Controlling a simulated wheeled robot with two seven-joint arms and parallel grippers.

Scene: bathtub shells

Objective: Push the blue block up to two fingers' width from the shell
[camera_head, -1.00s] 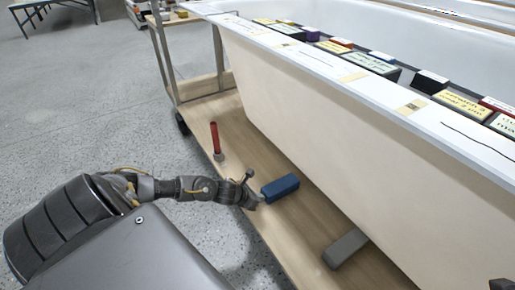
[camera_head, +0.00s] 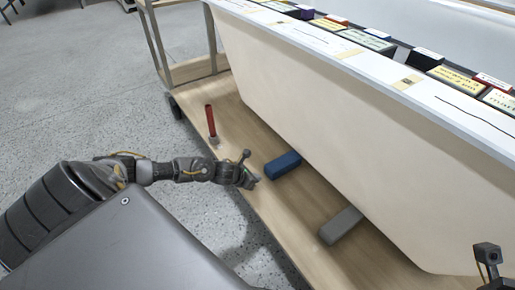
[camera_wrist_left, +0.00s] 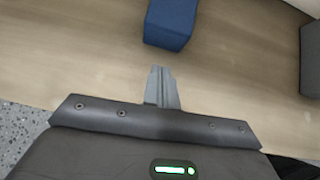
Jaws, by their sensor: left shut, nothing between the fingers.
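The blue block (camera_head: 284,165) lies on the wooden board, its far end close to the lower edge of the cream bathtub shell (camera_head: 330,125). The exact gap to the shell is hard to judge. My left gripper (camera_head: 256,179) is shut and empty, low over the board on the block's near side. In the left wrist view, its fingertips (camera_wrist_left: 160,70) point at the near end of the blue block (camera_wrist_left: 171,25), with a small gap between. The block's far end is cut off there. A dark part of my right arm (camera_head: 490,258) shows at lower right; its fingers are unclear.
A red upright cylinder (camera_head: 211,121) stands on the wooden board (camera_head: 262,205) left of the block. A grey block (camera_head: 341,225) lies to the right, close to the shell. Several labelled blocks line the shell's top. The board's near edge drops to the floor.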

